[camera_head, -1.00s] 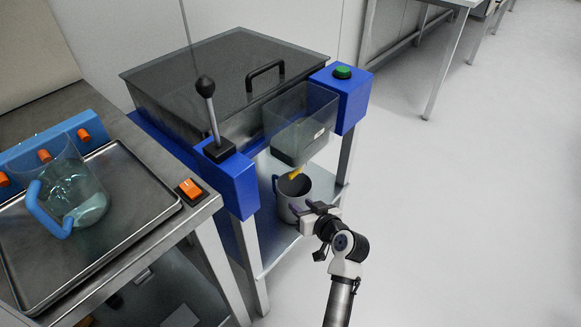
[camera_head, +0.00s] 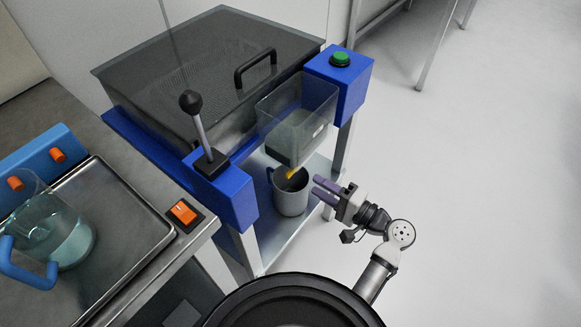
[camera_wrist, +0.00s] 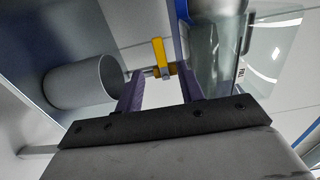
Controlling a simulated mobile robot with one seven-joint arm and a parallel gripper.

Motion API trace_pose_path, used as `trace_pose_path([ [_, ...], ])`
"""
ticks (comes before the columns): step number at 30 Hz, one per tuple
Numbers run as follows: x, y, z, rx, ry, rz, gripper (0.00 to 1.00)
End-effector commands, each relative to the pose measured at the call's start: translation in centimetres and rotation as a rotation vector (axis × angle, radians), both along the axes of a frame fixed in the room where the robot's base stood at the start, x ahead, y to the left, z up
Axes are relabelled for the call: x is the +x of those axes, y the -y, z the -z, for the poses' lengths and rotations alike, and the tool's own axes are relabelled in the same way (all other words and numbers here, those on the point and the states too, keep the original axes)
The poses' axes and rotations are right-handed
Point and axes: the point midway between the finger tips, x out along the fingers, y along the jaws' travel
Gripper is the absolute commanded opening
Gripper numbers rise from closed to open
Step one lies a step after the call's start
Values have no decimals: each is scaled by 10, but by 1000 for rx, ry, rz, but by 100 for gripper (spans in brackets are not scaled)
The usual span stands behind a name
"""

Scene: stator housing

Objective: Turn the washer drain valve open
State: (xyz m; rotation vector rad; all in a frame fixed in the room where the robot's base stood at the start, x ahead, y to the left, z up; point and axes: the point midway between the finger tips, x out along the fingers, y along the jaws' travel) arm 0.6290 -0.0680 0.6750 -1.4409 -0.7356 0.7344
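The drain valve's yellow handle (camera_head: 292,173) sits under the clear tank (camera_head: 297,105) at the front of the washer. In the wrist view the yellow handle (camera_wrist: 160,52) is on a short metal pipe, just beyond and between my fingertips. My gripper (camera_head: 316,188) points left, to the right of the valve. Its two purple fingers are apart with nothing between them; the gripper also shows in the wrist view (camera_wrist: 160,85). I see no contact with the handle.
A grey mug (camera_head: 290,196) stands on the lower shelf below the valve; it also shows in the wrist view (camera_wrist: 82,84). The blue lever housing (camera_head: 225,198) is left, the blue green-button box (camera_head: 340,85) right. A glass pitcher (camera_head: 55,235) stands on the left counter. The right floor is clear.

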Motion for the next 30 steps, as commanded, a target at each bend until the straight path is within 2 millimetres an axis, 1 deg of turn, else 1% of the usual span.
trace_pose_path([
  [1,6,-11,-1,-1,-1,-6,38],
  [6,28,-40,-1,-1,-1,-4,38],
  [9,38,-54,-1,-1,-1,-4,38],
  [13,48,-67,-1,-2,1,-2,38],
  [18,54,-74,0,-2,1,-1,38],
  [26,54,-75,0,-2,1,0,38],
  [30,54,-75,0,-2,1,0,21],
])
